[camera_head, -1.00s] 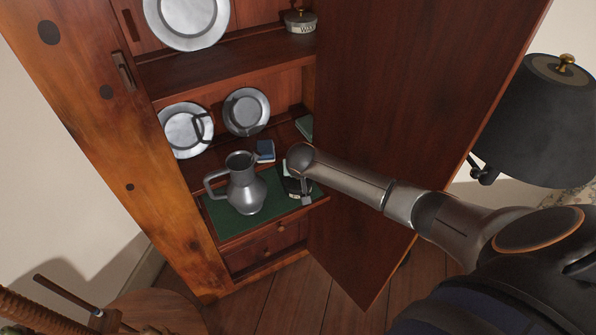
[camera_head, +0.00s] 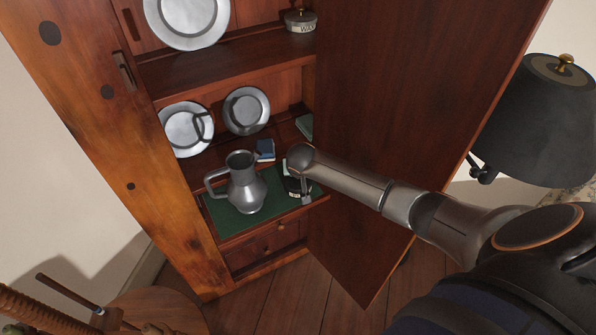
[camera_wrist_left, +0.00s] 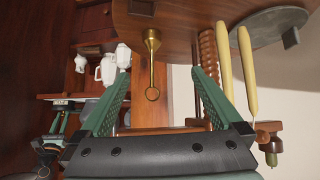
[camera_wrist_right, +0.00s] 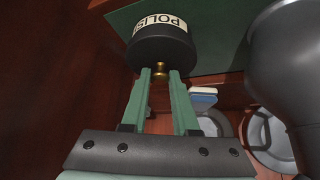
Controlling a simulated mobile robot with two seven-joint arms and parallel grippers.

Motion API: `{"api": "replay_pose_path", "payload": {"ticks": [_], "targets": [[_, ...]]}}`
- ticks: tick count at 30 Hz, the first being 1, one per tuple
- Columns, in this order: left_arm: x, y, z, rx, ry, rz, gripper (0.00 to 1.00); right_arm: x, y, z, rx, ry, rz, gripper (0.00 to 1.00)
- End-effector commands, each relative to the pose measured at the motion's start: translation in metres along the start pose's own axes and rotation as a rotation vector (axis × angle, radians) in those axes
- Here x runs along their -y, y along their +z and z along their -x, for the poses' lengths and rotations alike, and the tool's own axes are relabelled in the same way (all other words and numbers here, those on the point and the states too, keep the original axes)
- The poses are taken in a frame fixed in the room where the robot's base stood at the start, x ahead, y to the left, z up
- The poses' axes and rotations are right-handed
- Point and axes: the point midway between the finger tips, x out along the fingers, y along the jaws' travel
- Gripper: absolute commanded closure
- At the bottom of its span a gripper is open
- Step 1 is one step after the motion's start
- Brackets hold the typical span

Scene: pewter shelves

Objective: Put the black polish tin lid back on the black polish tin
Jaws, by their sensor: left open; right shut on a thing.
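The black polish tin (camera_wrist_right: 163,23) carries a cream POLISH label and stands on the green mat. It shows upside down in the right wrist view. In the head view it is a small dark shape (camera_head: 292,187), partly hidden by my right arm. The black polish tin lid (camera_wrist_right: 160,52) has a brass knob and lines up with the tin. I see no clear gap between them, but cannot tell whether it is fully seated. My right gripper (camera_wrist_right: 160,73) is shut on the lid's knob. My left gripper (camera_wrist_left: 158,72) is open and empty, away from the shelf.
A pewter jug (camera_head: 245,188) stands left of the tin on the green mat (camera_head: 222,222). Pewter plates (camera_head: 246,111) lean behind, near a small blue box (camera_head: 265,150). A wax tin (camera_head: 301,22) is on the upper shelf. The open cabinet door (camera_head: 400,130) stands to the right.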

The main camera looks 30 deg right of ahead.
Motion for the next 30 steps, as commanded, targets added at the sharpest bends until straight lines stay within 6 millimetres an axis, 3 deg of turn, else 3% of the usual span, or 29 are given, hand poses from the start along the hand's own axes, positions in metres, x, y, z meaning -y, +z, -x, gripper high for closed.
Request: {"api": "replay_pose_path", "payload": {"ticks": [30], "targets": [[0.0000,-0.0008,0.0006,0.000,0.000,0.000,0.00,0.0003,0.0033,-0.0051,0.000,-0.001,0.000,1.00]]}}
